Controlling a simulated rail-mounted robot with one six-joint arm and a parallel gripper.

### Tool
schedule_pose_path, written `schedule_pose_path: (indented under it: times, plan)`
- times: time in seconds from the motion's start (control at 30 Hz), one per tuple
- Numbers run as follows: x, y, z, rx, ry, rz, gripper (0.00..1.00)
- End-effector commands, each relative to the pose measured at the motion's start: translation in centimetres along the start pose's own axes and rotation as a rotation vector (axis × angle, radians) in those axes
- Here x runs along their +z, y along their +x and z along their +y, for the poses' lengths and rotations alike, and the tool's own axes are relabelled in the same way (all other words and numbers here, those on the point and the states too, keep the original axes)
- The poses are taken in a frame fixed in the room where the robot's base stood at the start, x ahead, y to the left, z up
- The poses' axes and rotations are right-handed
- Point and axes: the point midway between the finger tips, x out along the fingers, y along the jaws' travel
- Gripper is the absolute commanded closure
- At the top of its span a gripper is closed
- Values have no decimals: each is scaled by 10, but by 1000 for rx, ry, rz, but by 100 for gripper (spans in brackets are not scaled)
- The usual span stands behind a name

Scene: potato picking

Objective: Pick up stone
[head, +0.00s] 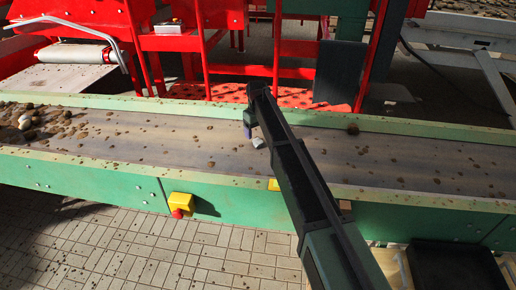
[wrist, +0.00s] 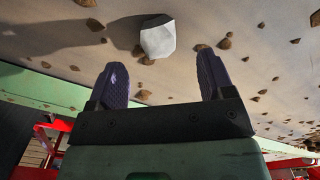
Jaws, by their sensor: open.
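A pale grey-white, angular stone (wrist: 158,38) lies on the conveyor belt. In the wrist view it is beyond my fingertips, roughly midway between them. My gripper (wrist: 162,82) is open, with its two purple fingers apart and nothing between them but belt and small brown lumps. In the head view the stone (head: 258,143) lies just right of my gripper (head: 248,131). My arm hides part of the belt there, and only one finger shows clearly.
The conveyor belt (head: 390,152) carries scattered brown clods, with a denser cluster of potatoes (head: 30,122) at the far left. Green side rails border the belt. A yellow box with a red button (head: 181,204) sits on the near side. Red machine frames stand behind.

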Motion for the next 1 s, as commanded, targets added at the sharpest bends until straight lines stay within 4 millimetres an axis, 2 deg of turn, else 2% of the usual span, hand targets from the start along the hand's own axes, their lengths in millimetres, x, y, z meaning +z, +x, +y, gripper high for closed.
schedule_pose_path:
  times: [0.03, 0.2, 0.27, 0.47, 0.57, 0.83, 1.0]
  plan:
    - [0, 12, 0, 0, 0, 0, 25]
    - [1, 47, 2, 0, 0, 0, 25]
    - [1, 52, 2, 0, 0, 0, 25]
    - [1, 47, 2, 0, 0, 0, 25]
    - [1, 47, 2, 0, 0, 0, 37]
    - [1, 47, 2, 0, 0, 0, 79]
    - [1, 47, 2, 0, 0, 0, 80]
